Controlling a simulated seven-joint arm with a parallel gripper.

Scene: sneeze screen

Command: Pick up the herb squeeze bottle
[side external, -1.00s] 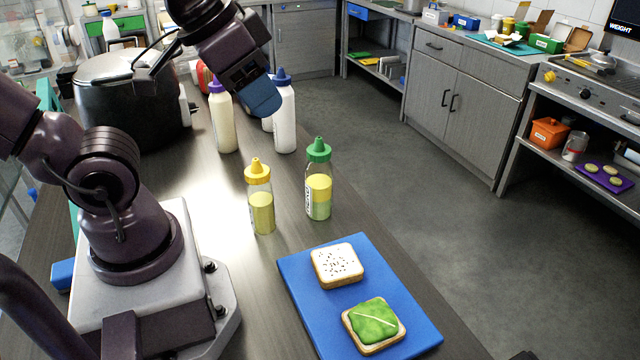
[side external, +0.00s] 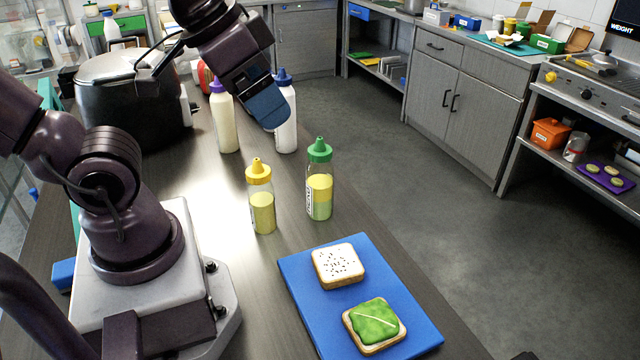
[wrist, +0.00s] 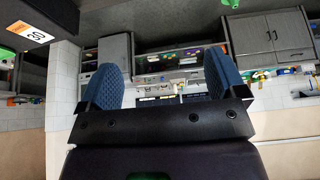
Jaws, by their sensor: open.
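The herb squeeze bottle is most likely the one with the green cap (side external: 319,184), though its label is too small to read. It stands upright on the counter and holds yellow and green layers. A yellow-capped squeeze bottle (side external: 261,200) stands just left of it. My gripper (side external: 270,116) is above the counter, behind and to the left of the green-capped bottle, apart from it and higher. In the wrist view my blue fingers (wrist: 160,80) are spread with nothing between them.
A purple-capped bottle (side external: 224,122) and a blue-capped white bottle (side external: 285,120) stand near my gripper. A dark round cooker (side external: 130,105) is at the left. A blue board (side external: 300,275) with two topped bread slices lies in front.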

